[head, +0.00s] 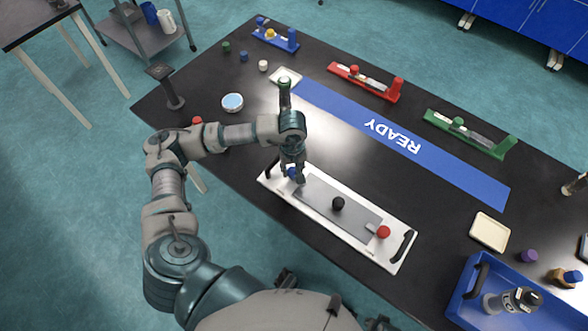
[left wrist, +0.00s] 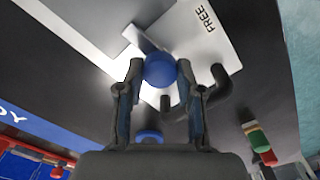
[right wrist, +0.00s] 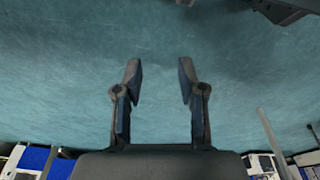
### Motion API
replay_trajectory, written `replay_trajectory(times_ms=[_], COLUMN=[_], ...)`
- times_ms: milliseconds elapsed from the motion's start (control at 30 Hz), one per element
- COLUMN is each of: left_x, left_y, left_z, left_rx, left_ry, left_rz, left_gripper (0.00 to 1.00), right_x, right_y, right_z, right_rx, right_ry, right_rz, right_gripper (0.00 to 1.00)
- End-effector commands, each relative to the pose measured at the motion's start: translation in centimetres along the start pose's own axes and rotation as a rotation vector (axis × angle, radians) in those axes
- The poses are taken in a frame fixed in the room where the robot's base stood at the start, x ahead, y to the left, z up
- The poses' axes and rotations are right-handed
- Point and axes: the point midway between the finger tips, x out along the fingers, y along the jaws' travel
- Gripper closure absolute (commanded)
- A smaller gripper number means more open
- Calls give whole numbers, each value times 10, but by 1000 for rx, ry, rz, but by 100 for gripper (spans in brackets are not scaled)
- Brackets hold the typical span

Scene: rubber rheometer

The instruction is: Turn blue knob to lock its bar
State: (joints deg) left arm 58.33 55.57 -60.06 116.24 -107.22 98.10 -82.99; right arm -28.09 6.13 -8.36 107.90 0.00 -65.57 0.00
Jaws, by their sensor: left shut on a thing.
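The blue knob (head: 292,172) is at the left end of a white board (head: 333,229) on the black table. My left gripper (head: 296,178) is shut on it from above. In the left wrist view the round blue knob (left wrist: 160,70) sits between the two fingertips, touching both sides. The word FREE shows on the white board (left wrist: 197,38) there. The bar by the blue knob is mostly hidden by the gripper. A grey plate (head: 318,205) lies on the board, with a black knob (head: 338,203). A red knob (head: 383,232) is at the right end. My right gripper (right wrist: 160,85) is open and empty above the floor.
A blue READY strip (head: 420,150) crosses the table behind the board. Red (head: 372,86) and green (head: 470,137) fixtures stand beyond it. A blue crate (head: 465,305) is at the right. A white bowl (head: 232,103) stands behind my left arm.

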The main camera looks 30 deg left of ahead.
Motion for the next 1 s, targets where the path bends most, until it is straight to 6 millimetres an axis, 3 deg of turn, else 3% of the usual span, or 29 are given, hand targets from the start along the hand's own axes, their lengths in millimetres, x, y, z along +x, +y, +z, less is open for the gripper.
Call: replay_trajectory(times_ms=[233,633,667,733,767,1000], left_x=[1,0,0,0,0,-1], left_y=[0,0,0,0,0,-1], left_z=[-1,-1,-1,0,0,0], left_rx=[45,51,51,51,51,51], left_ry=[2,2,2,2,2,2], left_rz=[0,0,0,0,0,1], left_gripper=[98,99,61,44,38,38], right_x=[-13,-14,-14,-14,-14,-14], right_y=[1,1,1,1,1,1], right_z=[-5,-6,-6,-6,-6,-6], right_rx=[2,2,2,2,2,2], right_ry=[5,5,5,5,5,6], right_rz=[1,1,1,1,1,1], right_gripper=[60,60,60,60,60,60])
